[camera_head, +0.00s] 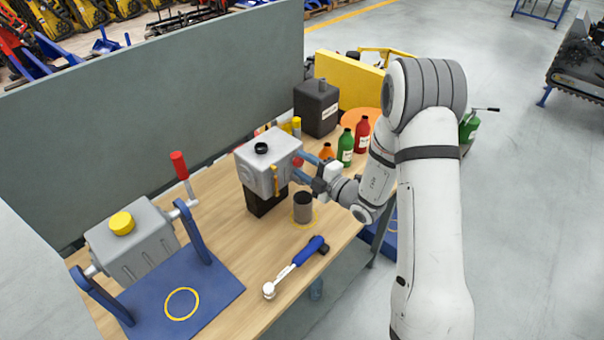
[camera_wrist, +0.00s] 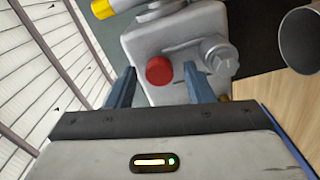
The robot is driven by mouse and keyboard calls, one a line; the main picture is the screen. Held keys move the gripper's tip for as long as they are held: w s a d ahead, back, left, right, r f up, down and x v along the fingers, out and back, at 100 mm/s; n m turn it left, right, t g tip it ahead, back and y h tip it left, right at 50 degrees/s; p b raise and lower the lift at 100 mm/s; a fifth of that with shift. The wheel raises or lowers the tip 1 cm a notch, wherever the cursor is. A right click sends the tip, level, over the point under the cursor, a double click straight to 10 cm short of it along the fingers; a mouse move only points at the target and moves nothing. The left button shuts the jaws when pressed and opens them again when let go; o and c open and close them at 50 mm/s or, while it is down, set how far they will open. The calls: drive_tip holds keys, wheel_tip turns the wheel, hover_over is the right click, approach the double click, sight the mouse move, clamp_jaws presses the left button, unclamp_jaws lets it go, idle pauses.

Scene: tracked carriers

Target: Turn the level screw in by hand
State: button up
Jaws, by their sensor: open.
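A grey gearbox housing (camera_head: 263,168) with a black ring on top sits on a black block (camera_head: 266,201) on the wooden bench. A red round screw head, apparently the level screw (camera_wrist: 159,71), projects from the housing's side; it also shows as a small red spot in the head view (camera_head: 297,162). My gripper (camera_wrist: 160,84) is open, with one blue finger on each side of the red head and a visible gap to both. A larger grey plug (camera_wrist: 216,53) sits just right of the right finger. The screw's thread is hidden.
A dark cup (camera_head: 303,207) stands in front of the housing. A blue-handled wrench (camera_head: 296,267) lies near the bench edge. Orange, green and red bottles (camera_head: 346,147) stand behind my gripper. A second grey housing (camera_head: 132,243) hangs in a blue stand at left.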

drive_tip(key=shift+f+n, duration=0.1)
drive_tip(key=shift+n, duration=0.6)
drive_tip(key=n+b, duration=0.1)
drive_tip(key=b, duration=0.1)
drive_tip(key=n+b, duration=0.2)
drive_tip(key=shift+f, duration=0.35)
drive_tip(key=n+b, duration=0.4)
drive_tip(key=shift+r+n+b, duration=0.1)
drive_tip(key=shift+n+b, duration=0.45)
drive_tip(key=shift+n, duration=0.15)
drive_tip(key=shift+r+n+b, duration=0.3)
drive_tip(key=shift+n, duration=0.3)
drive_tip(key=n+b, duration=0.2)
drive_tip(key=b, duration=0.1)
drive_tip(key=shift+f+b, duration=0.3)
drive_tip(key=shift+f, duration=0.1)
drive_tip(key=n+b, duration=0.6)
drive_tip(key=b, duration=0.1)
drive_tip(key=shift+r+n+b, duration=0.25)
drive_tip(key=shift+n+b, duration=0.45)
drive_tip(key=shift+b, duration=0.35)
drive_tip(key=shift+r, duration=0.25)
